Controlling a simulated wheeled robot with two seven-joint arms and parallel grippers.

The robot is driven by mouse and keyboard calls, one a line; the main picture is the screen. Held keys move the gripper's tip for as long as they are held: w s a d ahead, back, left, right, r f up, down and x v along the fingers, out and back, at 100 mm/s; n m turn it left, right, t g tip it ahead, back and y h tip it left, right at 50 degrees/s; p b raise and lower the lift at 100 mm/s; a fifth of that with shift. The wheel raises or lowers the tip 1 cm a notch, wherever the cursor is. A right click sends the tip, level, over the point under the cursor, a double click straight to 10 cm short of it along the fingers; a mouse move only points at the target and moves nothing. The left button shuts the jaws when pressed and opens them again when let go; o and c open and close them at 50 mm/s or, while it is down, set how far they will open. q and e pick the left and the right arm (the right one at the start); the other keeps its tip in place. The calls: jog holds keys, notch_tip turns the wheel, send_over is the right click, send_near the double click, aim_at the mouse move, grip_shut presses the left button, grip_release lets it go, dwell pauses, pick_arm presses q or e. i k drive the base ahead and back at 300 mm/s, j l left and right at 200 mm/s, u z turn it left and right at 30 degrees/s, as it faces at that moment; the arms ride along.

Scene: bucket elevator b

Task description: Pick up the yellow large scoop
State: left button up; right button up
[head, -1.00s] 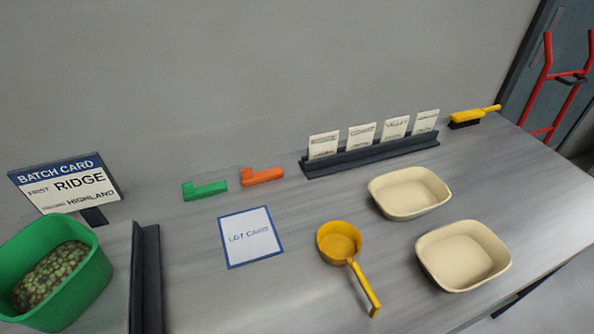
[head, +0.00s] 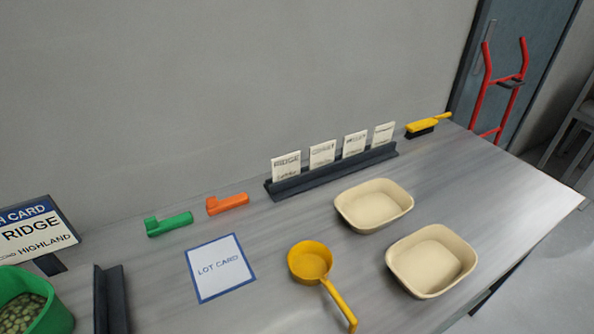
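The yellow large scoop (head: 311,262) lies on the grey metal table in the head view, right of the lot card. Its round bowl faces up and looks empty. Its handle points toward the lower right, near the front of the table. Nothing touches it. Neither of my grippers shows in the head view.
Two cream trays (head: 374,206) (head: 431,261) stand right of the scoop. The lot card (head: 220,267) lies left. A green scoop-like piece (head: 169,224), an orange one (head: 228,204) and a card rack (head: 332,171) line the back. A green bin (head: 45,310) stands lower left.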

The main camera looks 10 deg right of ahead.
aim_at(310, 262)
jog(key=k+j, duration=0.15)
jog(key=j, duration=0.2)
jog(key=k+j, duration=0.15)
jog(key=j, duration=0.2)
jog(key=k+j, duration=0.2)
jog(key=k+j+z, duration=0.1)
jog(key=j, duration=0.35)
